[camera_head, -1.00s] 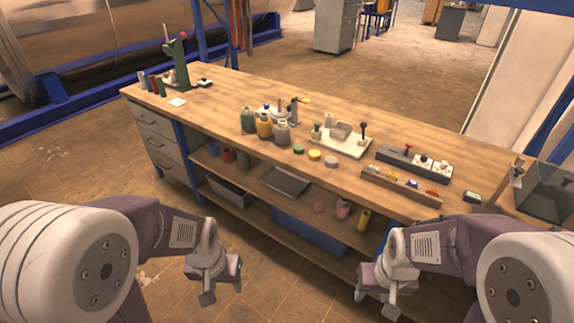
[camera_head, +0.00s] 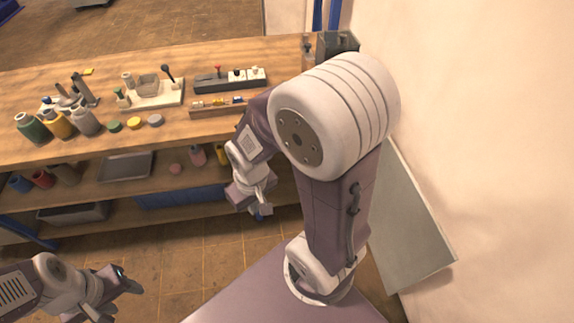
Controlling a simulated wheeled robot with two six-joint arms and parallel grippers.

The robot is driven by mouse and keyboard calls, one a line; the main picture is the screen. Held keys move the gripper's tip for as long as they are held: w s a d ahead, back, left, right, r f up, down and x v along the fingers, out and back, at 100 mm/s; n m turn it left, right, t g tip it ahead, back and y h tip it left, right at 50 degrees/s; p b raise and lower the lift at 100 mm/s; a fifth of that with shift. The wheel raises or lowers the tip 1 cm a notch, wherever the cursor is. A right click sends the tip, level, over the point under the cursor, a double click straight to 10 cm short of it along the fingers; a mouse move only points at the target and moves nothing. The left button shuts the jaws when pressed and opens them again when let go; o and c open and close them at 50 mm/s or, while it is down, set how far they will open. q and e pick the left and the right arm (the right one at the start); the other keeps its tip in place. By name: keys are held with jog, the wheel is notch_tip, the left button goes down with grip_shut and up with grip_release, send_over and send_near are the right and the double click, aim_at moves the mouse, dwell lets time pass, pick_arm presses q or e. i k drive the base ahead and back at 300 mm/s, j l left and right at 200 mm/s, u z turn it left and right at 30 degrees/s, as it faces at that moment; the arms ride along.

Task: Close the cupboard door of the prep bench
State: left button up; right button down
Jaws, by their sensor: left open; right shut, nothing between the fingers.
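The prep bench (camera_head: 60,80) has a wooden top and runs across the back left of the head view. A flat grey panel, which looks like its cupboard door (camera_head: 412,225), stands out from the bench's right end, at the right of my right arm. The arm hides its left part and hinge side, and I see no handle. My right gripper (camera_head: 262,203) is shut and empty in front of the bench's right shelves, left of the panel and apart from it. My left gripper (camera_head: 122,298) is open and empty at the lower left, over the floor.
Bottles (camera_head: 58,125), a white tray (camera_head: 155,96) and a dark switch block (camera_head: 230,82) stand on the bench top. Shelves below hold a grey bin (camera_head: 75,213) and a blue bin (camera_head: 180,197). A pale wall (camera_head: 490,130) rises close on the right. Brown floor (camera_head: 165,260) is open in front.

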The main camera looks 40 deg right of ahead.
aim_at(408, 243)
jog(key=z, duration=0.45)
jog(key=k+z, duration=0.1)
jog(key=z, duration=1.35)
jog(key=k+l+z, duration=0.1)
jog(key=z, duration=0.35)
